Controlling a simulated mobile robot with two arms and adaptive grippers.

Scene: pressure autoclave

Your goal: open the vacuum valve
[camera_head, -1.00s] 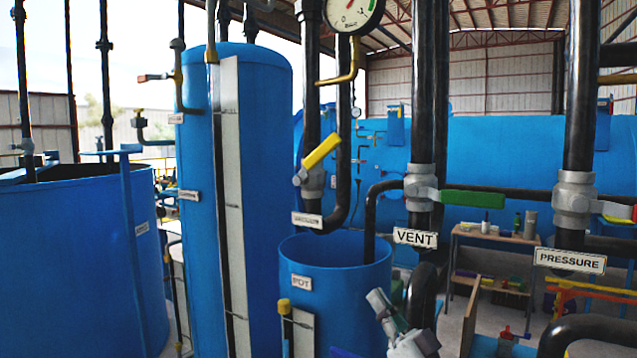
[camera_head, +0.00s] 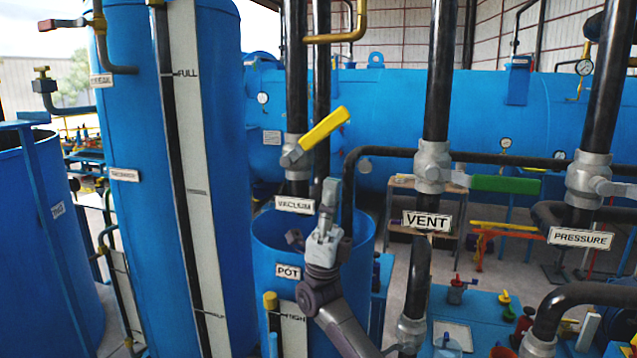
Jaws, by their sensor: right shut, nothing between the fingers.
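The vacuum valve's yellow handle (camera_head: 323,129) slants up to the right from its grey valve body (camera_head: 297,158) on a black vertical pipe. A white VACUUM label (camera_head: 295,204) hangs below it. My right gripper (camera_head: 331,190) points upward in front of the blue pot, just right of the label and below the handle. Its fingers are shut and empty. A gap shows between the fingertips and the handle in the picture; the depth between them is hard to tell. My left gripper is not in view.
The VENT valve's green handle (camera_head: 505,184) and the PRESSURE valve (camera_head: 590,180) stand to the right on their own pipes. A thin black pipe (camera_head: 352,200) comes down close behind my right gripper into the blue pot (camera_head: 268,245). A tall blue tank (camera_head: 228,170) stands left.

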